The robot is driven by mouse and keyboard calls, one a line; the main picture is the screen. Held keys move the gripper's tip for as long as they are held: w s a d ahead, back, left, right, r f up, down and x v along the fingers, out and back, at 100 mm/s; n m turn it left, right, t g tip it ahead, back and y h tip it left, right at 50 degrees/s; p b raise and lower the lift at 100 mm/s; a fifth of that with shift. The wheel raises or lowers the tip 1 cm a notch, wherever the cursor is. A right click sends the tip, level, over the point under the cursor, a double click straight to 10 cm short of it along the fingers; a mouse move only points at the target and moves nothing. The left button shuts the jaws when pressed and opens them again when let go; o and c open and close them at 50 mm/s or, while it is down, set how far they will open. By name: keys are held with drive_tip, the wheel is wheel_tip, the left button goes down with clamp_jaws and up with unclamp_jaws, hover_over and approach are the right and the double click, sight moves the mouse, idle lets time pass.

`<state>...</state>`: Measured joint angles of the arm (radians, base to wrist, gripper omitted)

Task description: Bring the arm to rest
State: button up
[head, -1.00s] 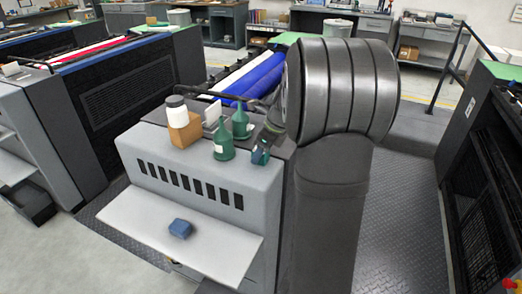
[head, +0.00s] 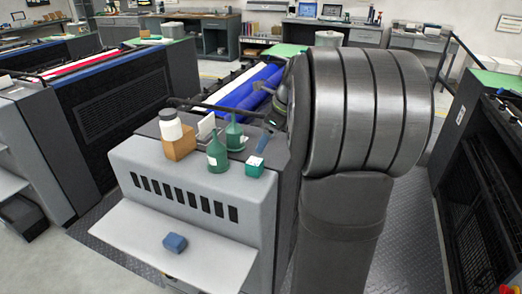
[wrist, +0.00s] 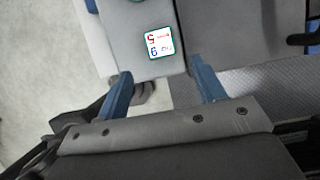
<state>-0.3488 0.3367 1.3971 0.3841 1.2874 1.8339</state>
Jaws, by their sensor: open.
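My gripper (wrist: 162,84) shows in the wrist view as two blue fingers spread apart, with nothing between their tips. In the head view my arm covers most of it, and only a part shows beside the arm's big dark joint. A small green box (head: 255,167) with a white top stands on the right end of the grey ink unit's top (head: 205,178). Its white top with printed marks (wrist: 160,43) shows in the wrist view, ahead of the fingers and apart from them.
A blue block (head: 175,243) lies on the lower white shelf (head: 140,236). Blue and white rollers lie behind.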

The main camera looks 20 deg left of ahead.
sight(254, 160)
drive_tip(key=shift+v, duration=0.8)
drive_tip(key=shift+f, duration=0.1)
drive_tip(key=x, duration=1.1)
drive_tip(key=shift+a+f, duration=0.25)
drive_tip(key=shift+f, duration=0.1)
drive_tip(key=shift+a+r, duration=0.1)
drive_tip(key=shift+r, duration=1.75)
drive_tip(key=shift+f, duration=0.1)
